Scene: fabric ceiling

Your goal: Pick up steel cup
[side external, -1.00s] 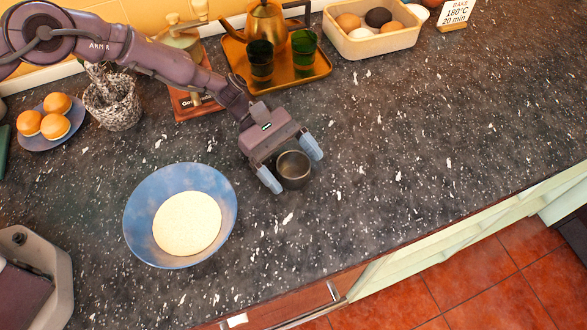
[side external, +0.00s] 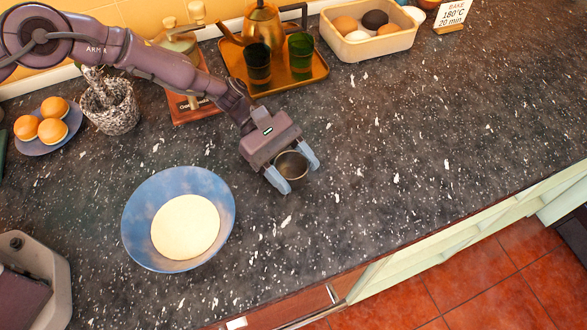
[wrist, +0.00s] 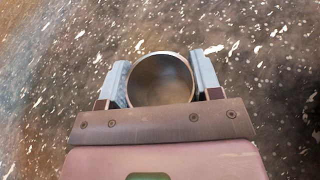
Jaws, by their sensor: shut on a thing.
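The steel cup (side external: 292,166) is small, dark and metallic, and stands upright with its mouth facing up. It is near the middle of the dark speckled counter in the side view. My gripper (side external: 296,172) is shut on the cup, with one blue-grey finger on each side of it. In the wrist view the cup (wrist: 160,80) shows its round open mouth between the two fingers of my gripper (wrist: 162,82), and it looks empty. I cannot tell whether its base touches the counter.
A blue bowl (side external: 136,238) with pale contents is left of the cup. Behind are a gold tray (side external: 290,83) with a kettle and green glasses, and a cream bin (side external: 375,47) with eggs. The counter to the right is clear.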

